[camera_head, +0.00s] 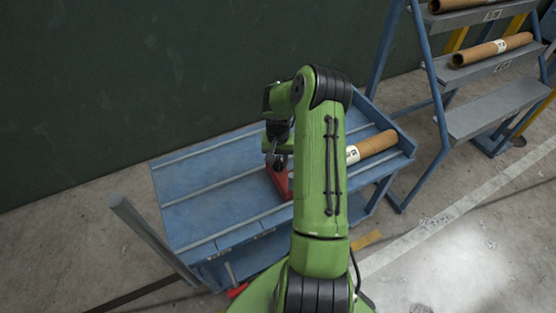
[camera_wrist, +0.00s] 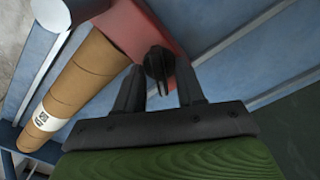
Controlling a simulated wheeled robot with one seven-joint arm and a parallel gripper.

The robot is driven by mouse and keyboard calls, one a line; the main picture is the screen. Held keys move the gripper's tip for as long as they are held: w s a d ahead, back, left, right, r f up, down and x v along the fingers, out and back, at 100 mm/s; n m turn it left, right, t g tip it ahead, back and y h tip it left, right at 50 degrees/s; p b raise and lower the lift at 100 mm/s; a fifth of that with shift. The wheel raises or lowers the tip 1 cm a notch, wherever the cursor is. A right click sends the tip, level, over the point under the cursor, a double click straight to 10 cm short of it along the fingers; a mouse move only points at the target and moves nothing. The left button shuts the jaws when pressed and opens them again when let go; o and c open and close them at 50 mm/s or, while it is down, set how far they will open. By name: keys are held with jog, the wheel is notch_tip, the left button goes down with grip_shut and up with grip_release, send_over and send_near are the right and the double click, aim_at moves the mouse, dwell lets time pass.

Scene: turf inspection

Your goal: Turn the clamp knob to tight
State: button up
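The clamp knob (camera_wrist: 157,60) is black, with a narrow bar across it, and sits on the red clamp body (camera_wrist: 118,24) in the wrist view. My gripper (camera_wrist: 161,76) is open, with one dark finger on each side of the knob and small gaps visible. I cannot tell how deep the fingers reach around it. In the head view, the red clamp body (camera_head: 279,182) is on the blue rack table, partly hidden by my arm. My gripper (camera_head: 276,160) is just above it, and the knob cannot be made out there.
A brown cardboard tube with a white label (camera_head: 372,146) lies on the blue table (camera_head: 205,195), right of my arm. It also shows in the wrist view (camera_wrist: 85,82). A blue shelf ladder (camera_head: 440,85) with more tubes stands at the right, and a grey post (camera_head: 145,235) at the left.

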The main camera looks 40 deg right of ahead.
grip_shut()
jog(key=shift+n, duration=0.3)
jog(key=n, duration=0.4)
jog(key=shift+n+p, duration=0.3)
jog(key=shift+n, duration=0.1)
jog(key=n, duration=1.1)
jog(key=shift+n, duration=0.3)
jog(key=n, duration=0.6)
jog(key=shift+n, duration=0.4)
